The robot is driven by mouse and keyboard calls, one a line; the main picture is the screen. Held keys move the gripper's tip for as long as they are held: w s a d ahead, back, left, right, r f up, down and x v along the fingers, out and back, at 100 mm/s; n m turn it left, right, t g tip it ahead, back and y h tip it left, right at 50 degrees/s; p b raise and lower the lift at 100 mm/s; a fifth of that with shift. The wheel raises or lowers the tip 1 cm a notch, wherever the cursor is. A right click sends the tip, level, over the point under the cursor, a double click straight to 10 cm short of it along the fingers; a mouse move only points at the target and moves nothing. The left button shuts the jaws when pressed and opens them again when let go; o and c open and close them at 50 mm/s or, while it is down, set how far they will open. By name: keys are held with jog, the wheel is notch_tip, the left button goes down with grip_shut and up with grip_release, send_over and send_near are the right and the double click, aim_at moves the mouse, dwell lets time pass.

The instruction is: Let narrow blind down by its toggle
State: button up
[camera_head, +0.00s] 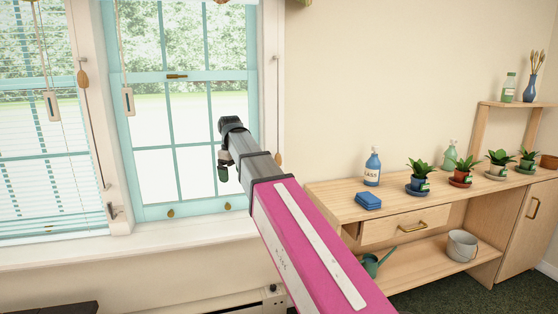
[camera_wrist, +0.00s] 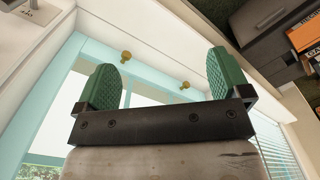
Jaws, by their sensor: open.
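The right window pane (camera_head: 185,110) shows no slats in the head view; any blind above it is out of frame. A wooden toggle (camera_head: 278,159) hangs on a cord on the wall side of this window, and another wooden toggle (camera_head: 83,78) hangs on the post to its left. White rectangular pulls also hang on cords, one in front of the right window (camera_head: 128,101) and one in front of the left (camera_head: 52,105). My gripper (camera_head: 223,173) points down in front of the right window, apart from both wooden toggles. In the wrist view my gripper (camera_wrist: 164,78) is open and empty.
A slatted blind (camera_head: 28,130) covers the left window. The white sill (camera_head: 170,236) runs below both windows. A wooden sideboard (camera_head: 330,195) with a spray bottle (camera_head: 373,167), a blue sponge-like block (camera_head: 368,201) and several potted plants stands at right. Brass fittings (camera_wrist: 126,56) show in the wrist view.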

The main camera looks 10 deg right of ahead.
dwell(0.3)
jog(key=shift+d+f, duration=0.1)
jog(key=shift+f, duration=0.1)
jog(key=c, duration=0.6)
jog(key=s+d+f+m+y, duration=0.1)
jog(key=s+d+f+m, duration=0.35)
jog(key=f, duration=0.65)
jog(key=s+d+f+m+t, duration=0.1)
jog(key=s+d+f, duration=0.5)
jog(key=f, duration=0.5)
jog(key=s+d+f+m+y, duration=0.1)
jog(key=s+d+f+m, duration=0.2)
jog(key=d+f, duration=0.6)
jog(key=shift+c, duration=0.2)
jog(key=n+t+y, duration=0.6)
jog(key=t+y, duration=0.4)
jog(key=t, duration=0.3)
send_near(278, 159)
jog(key=w, duration=0.1)
jog(key=x, duration=1)
jog(key=shift+w+d+f, duration=0.15)
jog(key=shift+w+f, duration=0.2)
jog(key=shift+f, duration=0.05)
